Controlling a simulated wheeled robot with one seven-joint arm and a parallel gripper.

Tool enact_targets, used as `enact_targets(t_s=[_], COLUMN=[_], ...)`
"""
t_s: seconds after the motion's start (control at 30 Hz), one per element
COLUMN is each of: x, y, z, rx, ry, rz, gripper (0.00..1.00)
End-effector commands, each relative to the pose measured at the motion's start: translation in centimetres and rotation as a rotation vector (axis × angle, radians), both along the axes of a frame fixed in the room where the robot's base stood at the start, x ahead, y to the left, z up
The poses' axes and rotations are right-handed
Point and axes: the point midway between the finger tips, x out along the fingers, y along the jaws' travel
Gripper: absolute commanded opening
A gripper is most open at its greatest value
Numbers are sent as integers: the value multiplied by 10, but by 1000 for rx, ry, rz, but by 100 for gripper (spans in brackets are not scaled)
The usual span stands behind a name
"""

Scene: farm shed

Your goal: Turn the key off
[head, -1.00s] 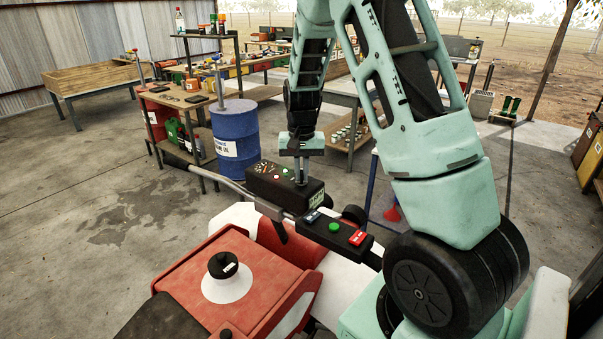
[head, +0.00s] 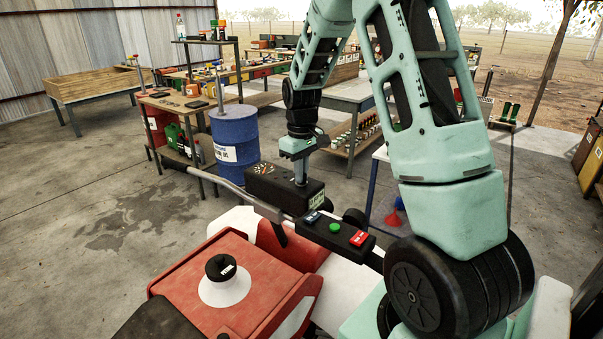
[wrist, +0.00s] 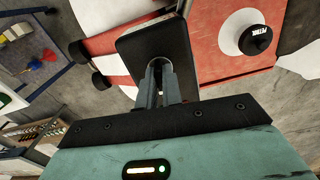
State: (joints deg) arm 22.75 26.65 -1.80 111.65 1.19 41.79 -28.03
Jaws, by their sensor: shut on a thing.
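A black control box (head: 283,188) with small markings on its top sits at the handlebar of a red and white machine. My gripper (head: 300,182) points down onto the right part of the box's top, its two narrow fingers close together. In the wrist view the fingertips (wrist: 158,66) meet at the face of the black box (wrist: 135,48). The key is hidden between the fingertips, so its angle cannot be seen.
A switch panel (head: 338,232) with blue, green and red buttons lies just in front of the box. The red machine body (head: 255,272) has a black cap (head: 221,267). A blue drum (head: 235,135) and workbenches stand behind.

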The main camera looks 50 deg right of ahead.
Motion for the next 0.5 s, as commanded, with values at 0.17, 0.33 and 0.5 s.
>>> enact_targets(t_s=[0.17,0.33,0.5], x=[1,2,2], y=[-1,-1,-1], z=[2,2,2], rx=[-2,-3,-3], ry=[-5,-6,-6], rz=[65,98,108], gripper=[0,0,0])
